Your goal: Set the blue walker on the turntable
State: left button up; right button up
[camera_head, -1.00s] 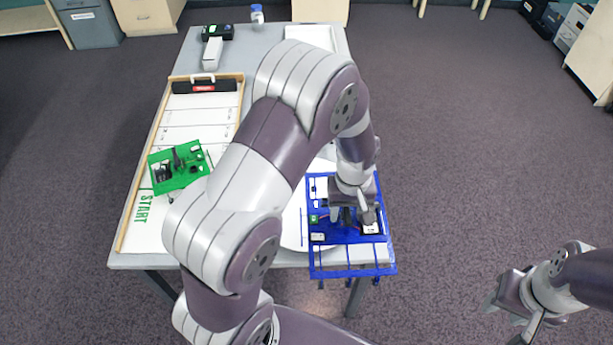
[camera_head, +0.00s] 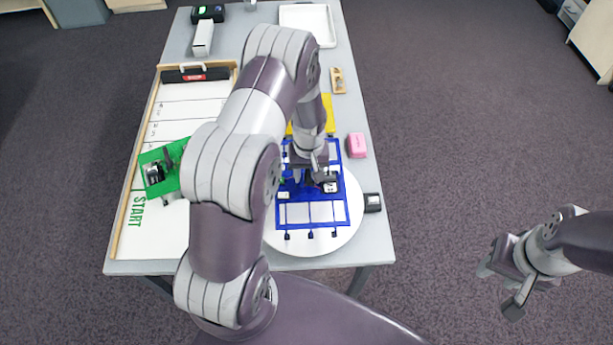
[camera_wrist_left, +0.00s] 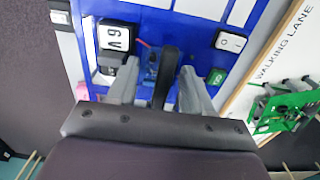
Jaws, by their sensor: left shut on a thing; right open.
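The blue walker (camera_head: 313,215) is a flat blue frame with short legs, a 9V battery (camera_wrist_left: 113,37) and a white switch (camera_wrist_left: 231,41). It is over the white round turntable (camera_head: 345,230) at the table's near right. I cannot tell whether its legs touch the disc. My left gripper (camera_head: 312,180) is shut on the walker's dark middle handle, which shows between the fingers in the left wrist view (camera_wrist_left: 165,75). My right gripper (camera_head: 497,285) is open and empty, off the table to the right.
A green walker (camera_head: 160,172) stands on the walking lane board (camera_head: 185,115) at left. A pink block (camera_head: 356,145), a small dark box (camera_head: 373,203) and a yellow item (camera_head: 327,112) lie around the turntable. A white tray (camera_head: 322,38) is at the back.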

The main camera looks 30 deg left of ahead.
pick_arm(q)
jog(key=shift+a+f, duration=0.2)
jog(key=shift+a, duration=0.15)
notch_tip(320, 180, down, 4)
jog(key=shift+d+r+p, duration=0.1)
jog(key=shift+r+p, duration=0.1)
jog(key=shift+p, duration=0.5)
jog(key=shift+w+f, duration=0.1)
jog(key=shift+f, duration=0.2)
jog(key=o, duration=1.2)
jog(key=shift+c, duration=0.2)
